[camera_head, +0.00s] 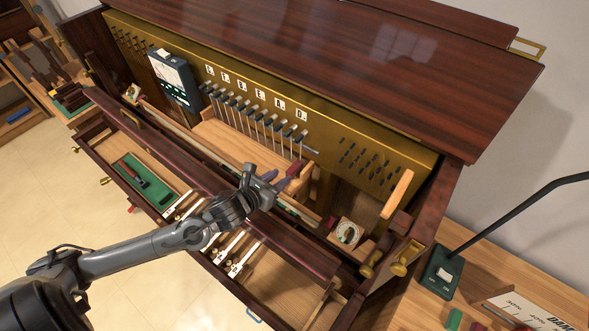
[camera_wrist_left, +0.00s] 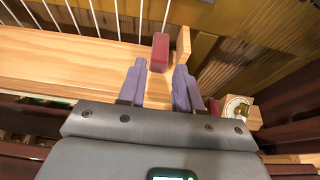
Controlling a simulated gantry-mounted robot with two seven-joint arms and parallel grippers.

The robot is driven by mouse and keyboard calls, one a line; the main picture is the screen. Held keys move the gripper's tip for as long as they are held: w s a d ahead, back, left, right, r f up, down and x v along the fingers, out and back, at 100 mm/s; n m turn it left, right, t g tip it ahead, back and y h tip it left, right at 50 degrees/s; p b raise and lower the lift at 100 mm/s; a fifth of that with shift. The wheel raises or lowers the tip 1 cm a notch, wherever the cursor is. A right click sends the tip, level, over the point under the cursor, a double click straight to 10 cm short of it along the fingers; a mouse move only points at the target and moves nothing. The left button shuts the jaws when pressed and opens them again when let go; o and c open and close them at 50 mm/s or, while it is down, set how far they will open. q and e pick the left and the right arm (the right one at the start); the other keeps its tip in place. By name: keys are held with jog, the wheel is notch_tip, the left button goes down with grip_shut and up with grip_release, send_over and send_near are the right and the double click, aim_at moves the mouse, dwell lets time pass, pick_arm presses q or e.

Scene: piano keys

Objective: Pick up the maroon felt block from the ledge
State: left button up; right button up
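The maroon felt block (camera_head: 294,168) sits at the right part of the pale wooden ledge (camera_head: 233,146), inside the opened piano. In the left wrist view the maroon block (camera_wrist_left: 160,52) stands just beyond the fingertips, beside a thin upright wooden piece. My left gripper (camera_head: 278,180) reaches in over the ledge from the lower left. In the left wrist view its two purple-grey fingers (camera_wrist_left: 160,68) are apart with nothing between them, and the block lies ahead of the gap. My right gripper is not in view.
A row of hammers (camera_head: 258,118) with thin rods stands behind the ledge. A blue-grey tuner (camera_head: 174,77) leans at the left. A small round dial on a wooden block (camera_head: 346,233) lies to the right. The dark wooden lid (camera_head: 330,50) overhangs the back.

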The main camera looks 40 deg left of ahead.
aim_at(289, 172)
pick_arm(q)
jog(key=shift+x, duration=2.65)
jog(key=shift+s+f, duration=0.1)
jog(key=shift+f, duration=0.05)
jog(key=shift+c, duration=0.3)
grip_shut()
